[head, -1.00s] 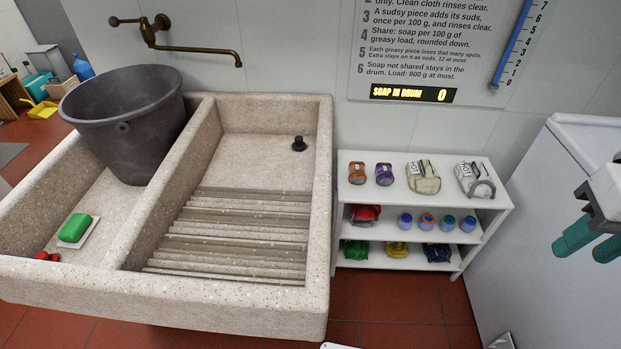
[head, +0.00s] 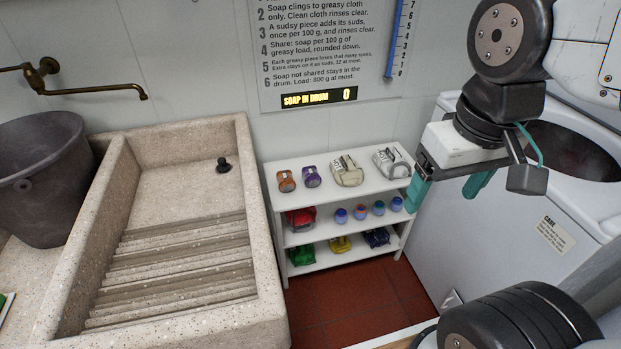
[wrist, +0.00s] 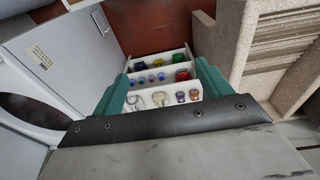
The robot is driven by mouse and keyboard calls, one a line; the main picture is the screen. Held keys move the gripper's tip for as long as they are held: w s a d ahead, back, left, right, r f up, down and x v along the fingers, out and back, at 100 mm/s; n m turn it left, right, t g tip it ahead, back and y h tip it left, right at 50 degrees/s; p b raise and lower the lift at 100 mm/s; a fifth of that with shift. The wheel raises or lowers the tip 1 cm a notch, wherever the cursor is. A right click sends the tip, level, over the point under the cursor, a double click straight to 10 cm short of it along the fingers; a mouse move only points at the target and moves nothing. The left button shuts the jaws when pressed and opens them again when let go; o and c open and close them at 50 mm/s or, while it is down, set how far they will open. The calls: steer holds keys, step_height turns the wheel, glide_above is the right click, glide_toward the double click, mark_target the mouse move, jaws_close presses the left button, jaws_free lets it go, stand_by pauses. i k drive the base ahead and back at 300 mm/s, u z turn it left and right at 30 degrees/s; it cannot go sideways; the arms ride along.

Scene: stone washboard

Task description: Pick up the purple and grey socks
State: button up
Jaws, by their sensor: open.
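A small purple and grey bundle (head: 311,176), which looks like the socks, sits on the top board of the white shelf (head: 335,222). It stands just right of an orange and grey bundle (head: 286,181). In the wrist view, which is turned about, the purple bundle (wrist: 181,97) shows small between my teal fingers, beside the orange one (wrist: 194,94). My gripper (head: 448,187) is open and empty, up at the right of the shelf and apart from everything on it. It also shows in the wrist view (wrist: 163,88).
Two pale labelled bundles, one (head: 347,171) and another (head: 391,162), share the top board. Lower boards hold several coloured items. The stone washboard sink (head: 190,150) with a dark bucket (head: 42,180) is left. A white top-opening machine (head: 500,235) is right. Red floor shows between.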

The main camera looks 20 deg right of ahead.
mark_target(312, 177)
steer(key=z, duration=2.3)
steer(key=k, duration=1.3)
steer(key=u, duration=1.75)
steer(key=i, duration=0.5)
steer(key=z, duration=0.05)
